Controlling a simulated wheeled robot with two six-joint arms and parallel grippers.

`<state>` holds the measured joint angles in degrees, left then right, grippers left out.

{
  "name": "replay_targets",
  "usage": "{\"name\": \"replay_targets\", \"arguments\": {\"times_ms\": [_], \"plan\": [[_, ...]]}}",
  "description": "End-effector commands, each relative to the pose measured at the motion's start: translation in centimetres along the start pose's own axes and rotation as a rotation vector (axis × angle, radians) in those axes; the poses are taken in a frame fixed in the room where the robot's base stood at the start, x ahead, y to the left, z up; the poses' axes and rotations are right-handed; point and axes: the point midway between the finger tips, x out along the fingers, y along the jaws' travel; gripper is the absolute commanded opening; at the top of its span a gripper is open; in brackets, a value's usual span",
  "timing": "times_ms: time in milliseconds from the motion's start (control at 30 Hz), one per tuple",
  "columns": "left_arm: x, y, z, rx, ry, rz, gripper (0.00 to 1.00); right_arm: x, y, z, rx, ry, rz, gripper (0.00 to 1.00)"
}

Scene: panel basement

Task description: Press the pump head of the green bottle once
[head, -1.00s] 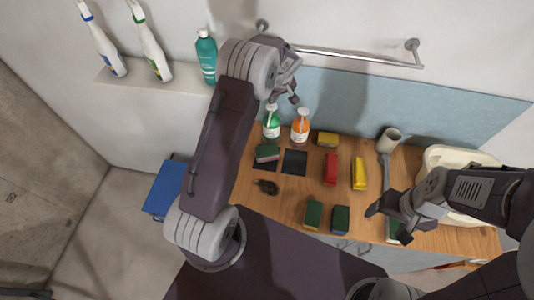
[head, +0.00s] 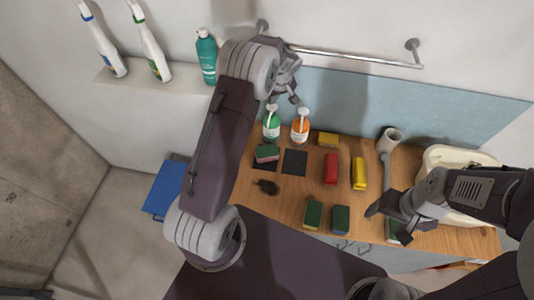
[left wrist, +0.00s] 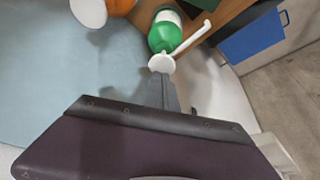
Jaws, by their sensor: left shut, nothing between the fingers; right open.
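The green bottle (head: 271,126) with a white pump head (head: 271,108) stands at the back left of the wooden counter. My left gripper (head: 292,100) is shut and empty, and in the head view it shows above and a little right of the pump head. In the left wrist view the white pump head (left wrist: 162,63) shows at the tip of the gripper (left wrist: 163,78), with the green bottle (left wrist: 165,33) beyond it. I cannot tell whether they touch. My right gripper (head: 387,221) is open at the counter's front right.
An orange bottle (head: 300,127) with a white pump stands just right of the green one. Several sponges, a red block (head: 331,168) and a yellow block (head: 359,173) lie on the counter. A towel rail (head: 350,57) runs above. A white sink (head: 440,158) is at right.

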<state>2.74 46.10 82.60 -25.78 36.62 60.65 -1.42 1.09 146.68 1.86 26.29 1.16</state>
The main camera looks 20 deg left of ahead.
Motion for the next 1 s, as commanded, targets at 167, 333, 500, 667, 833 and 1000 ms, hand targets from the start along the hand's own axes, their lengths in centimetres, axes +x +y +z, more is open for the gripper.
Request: {"name": "replay_targets", "arguments": {"times_ms": [167,333,500,667,833,1000], "plan": [[0.4,0.0,0.1,0.000,0.000,0.000,0.00,0.4,0.0,0.0,0.000,0.000,0.000,0.75],[0.9,0.0,0.4,0.000,0.000,0.000,0.00,1.1,0.0,0.1,0.000,0.000,0.000,0.75],[1.5,0.0,0.6,0.000,0.000,0.000,0.00,1.6,0.0,0.2,0.000,0.000,0.000,0.75],[2.0,0.0,0.8,0.000,0.000,0.000,0.00,2.2,0.0,0.2,0.000,0.000,0.000,0.75],[2.6,0.0,1.1,0.000,-0.001,-0.001,0.00,2.8,0.1,0.3,0.000,0.000,0.000,0.75],[2.5,0.0,1.1,0.000,-0.002,-0.001,0.00,2.7,0.1,0.3,0.000,0.000,0.000,0.75]]}}
